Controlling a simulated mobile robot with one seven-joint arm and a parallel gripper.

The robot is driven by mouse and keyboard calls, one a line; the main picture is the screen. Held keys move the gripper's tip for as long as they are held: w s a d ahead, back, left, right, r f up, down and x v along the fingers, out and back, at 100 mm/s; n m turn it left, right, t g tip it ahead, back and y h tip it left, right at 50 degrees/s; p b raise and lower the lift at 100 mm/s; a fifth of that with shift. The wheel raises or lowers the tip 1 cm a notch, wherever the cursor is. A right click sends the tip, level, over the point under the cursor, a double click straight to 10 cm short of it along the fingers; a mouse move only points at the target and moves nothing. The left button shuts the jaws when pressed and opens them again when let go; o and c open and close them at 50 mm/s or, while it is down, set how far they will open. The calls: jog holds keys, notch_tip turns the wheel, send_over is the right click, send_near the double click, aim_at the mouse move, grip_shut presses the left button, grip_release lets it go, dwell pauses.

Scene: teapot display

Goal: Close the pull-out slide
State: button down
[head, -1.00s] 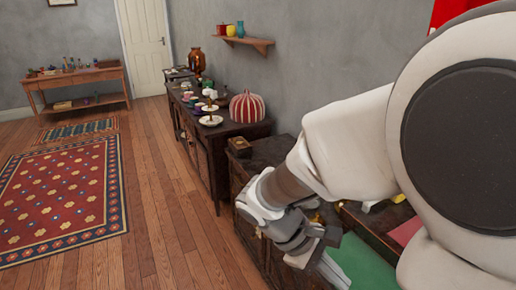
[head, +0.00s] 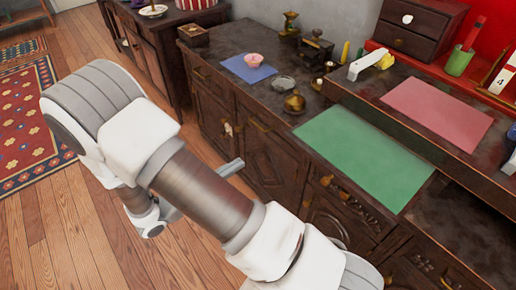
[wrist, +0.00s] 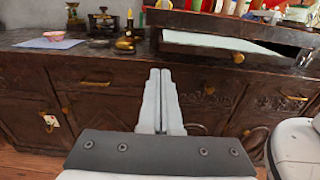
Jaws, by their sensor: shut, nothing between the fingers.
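The pull-out slide (head: 365,155) has a green top surface and extends from beneath the raised right part of the dark cabinet. In the wrist view it shows as a pale panel (wrist: 225,42) in a dark frame, with a round brass knob (wrist: 238,58) on its front edge. My gripper (head: 234,168) is in front of the cabinet, left of the slide and apart from it. In the wrist view the fingers (wrist: 162,74) are shut together and empty, pointing at the cabinet, left of the knob. My arm hides part of the cabinet's lower front in the head view.
A pink sheet (head: 437,111) lies on the raised top. A blue cloth (head: 248,69) with a pink bowl (head: 254,60), a brass pot (head: 293,103) and a grinder (head: 315,45) stand left of the slide.

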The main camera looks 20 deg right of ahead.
aim_at(319, 113)
jog(key=b+x, duration=0.3)
jog(key=x, duration=1)
jog(key=shift+d, duration=0.45)
jog(key=p+x, duration=0.1)
jog(key=x, duration=1.7)
jog(key=shift+f, duration=0.1)
jog(key=shift+a+p, duration=0.15)
jog(key=shift+p, duration=0.15)
